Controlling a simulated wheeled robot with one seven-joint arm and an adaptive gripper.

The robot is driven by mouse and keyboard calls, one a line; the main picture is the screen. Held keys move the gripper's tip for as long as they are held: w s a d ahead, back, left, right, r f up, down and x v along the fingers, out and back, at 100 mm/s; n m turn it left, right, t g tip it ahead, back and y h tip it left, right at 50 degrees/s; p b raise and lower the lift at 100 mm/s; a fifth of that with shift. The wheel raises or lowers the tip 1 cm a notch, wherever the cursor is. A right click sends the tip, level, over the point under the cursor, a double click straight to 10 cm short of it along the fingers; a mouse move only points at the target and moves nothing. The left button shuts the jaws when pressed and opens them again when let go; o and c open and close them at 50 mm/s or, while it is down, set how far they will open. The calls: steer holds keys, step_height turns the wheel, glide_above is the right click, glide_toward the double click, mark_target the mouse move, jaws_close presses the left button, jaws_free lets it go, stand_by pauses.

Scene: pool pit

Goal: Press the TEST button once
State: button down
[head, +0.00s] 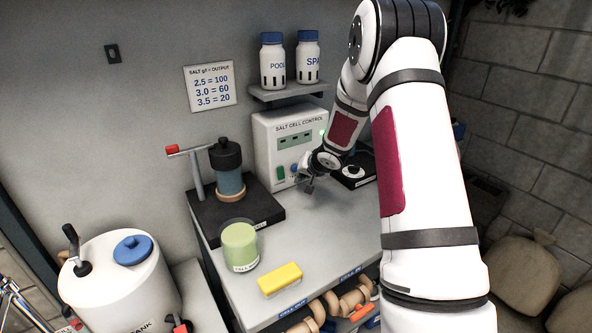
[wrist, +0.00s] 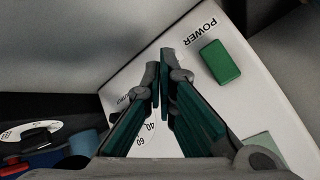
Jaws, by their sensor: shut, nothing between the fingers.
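The white SALT CELL CONTROL box (head: 290,140) stands against the wall at the back of the bench. Its front has a dark display, a green button (head: 281,172) and a blue button (head: 294,168). I cannot read a TEST label in either view. My gripper (head: 309,187) is shut and empty, low in front of the box's right part, hiding some of its face. In the wrist view, my shut fingers (wrist: 161,75) lie over the white panel, beside a green button (wrist: 219,62) marked POWER. A scale with 40 and 60 is partly hidden by them. Contact cannot be told.
A black unit with a white dial (head: 353,171) sits right of the box. A pump-like device (head: 229,170), green-filled jar (head: 240,245) and yellow block (head: 280,279) stand left and in front. A shelf (head: 290,91) with two bottles hangs above. Bench front is partly clear.

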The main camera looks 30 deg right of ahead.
steer(key=shift+w, duration=0.2)
steer(key=shift+w+p, duration=0.2)
steer(key=shift+p, duration=0.15)
steer(key=shift+w, duration=0.55)
stand_by(0.9)
steer(key=shift+s, duration=0.15)
steer(key=shift+s+p, duration=0.45)
steer(key=shift+s, duration=0.35)
steer(key=shift+s+d+p, duration=0.1)
steer(key=shift+s+p, duration=0.75)
steer(key=shift+s, duration=1.65)
steer(key=shift+r, duration=0.1)
